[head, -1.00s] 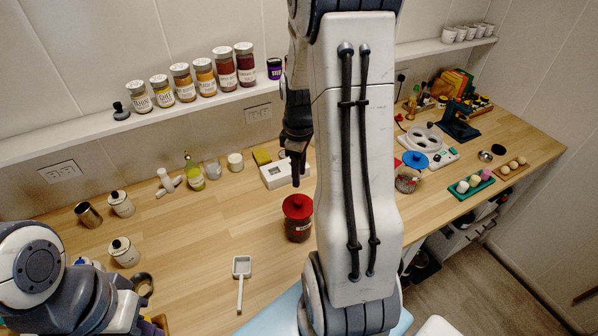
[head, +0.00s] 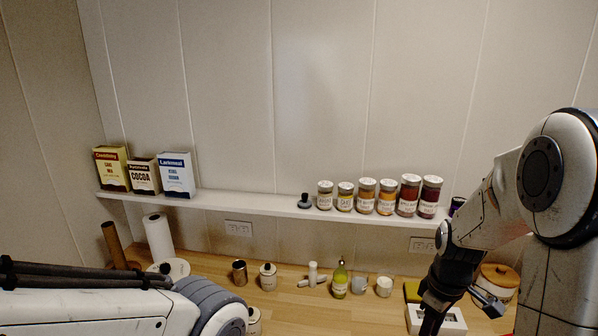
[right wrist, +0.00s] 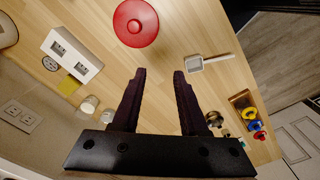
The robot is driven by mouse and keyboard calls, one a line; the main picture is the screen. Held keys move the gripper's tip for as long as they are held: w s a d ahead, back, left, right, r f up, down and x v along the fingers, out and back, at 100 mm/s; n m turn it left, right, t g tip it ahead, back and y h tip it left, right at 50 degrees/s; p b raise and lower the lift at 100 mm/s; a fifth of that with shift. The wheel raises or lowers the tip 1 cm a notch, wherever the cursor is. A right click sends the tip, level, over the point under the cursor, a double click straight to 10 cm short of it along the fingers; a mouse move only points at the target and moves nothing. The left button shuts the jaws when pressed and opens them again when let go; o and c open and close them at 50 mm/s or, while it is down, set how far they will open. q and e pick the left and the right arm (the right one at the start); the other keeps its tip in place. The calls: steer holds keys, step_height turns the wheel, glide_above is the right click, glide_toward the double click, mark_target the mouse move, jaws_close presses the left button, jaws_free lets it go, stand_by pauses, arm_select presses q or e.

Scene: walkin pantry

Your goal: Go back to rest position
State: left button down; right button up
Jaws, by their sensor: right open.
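My right gripper (right wrist: 160,74) is open and empty in the right wrist view. Its two dark fingers stand apart over the wooden counter, with a red-lidded jar (right wrist: 135,22) beyond them and apart from them. In the head view my right arm comes in from the right, bent, with the dark gripper (head: 430,318) pointing down at the lower edge, in front of a white block with square openings (head: 450,318). My left arm crosses the lower left of the head view; its gripper is not visible.
A wall shelf (head: 260,205) holds boxes and several spice jars. A white scoop (right wrist: 208,62) lies near the red-lidded jar.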

steer(key=s+a+f+b, duration=0.1)
steer(key=s+a+b, duration=0.1)
steer(key=a, duration=0.6)
steer(key=s+a+f+b, duration=0.1)
steer(key=s+a+b, duration=0.2)
steer(key=a, duration=0.5)
steer(key=s+a+f+b, duration=0.1)
steer(key=s+a+b, duration=0.1)
steer(key=s+a, duration=0.2)
steer(key=s+a+f+y+b, duration=0.1)
steer(key=s+a, duration=0.3)
steer(key=s, duration=0.4)
steer(key=shift+a+f+n+b, duration=0.2)
steer(key=shift+f+n+b, duration=0.2)
steer(key=shift+b, duration=0.35)
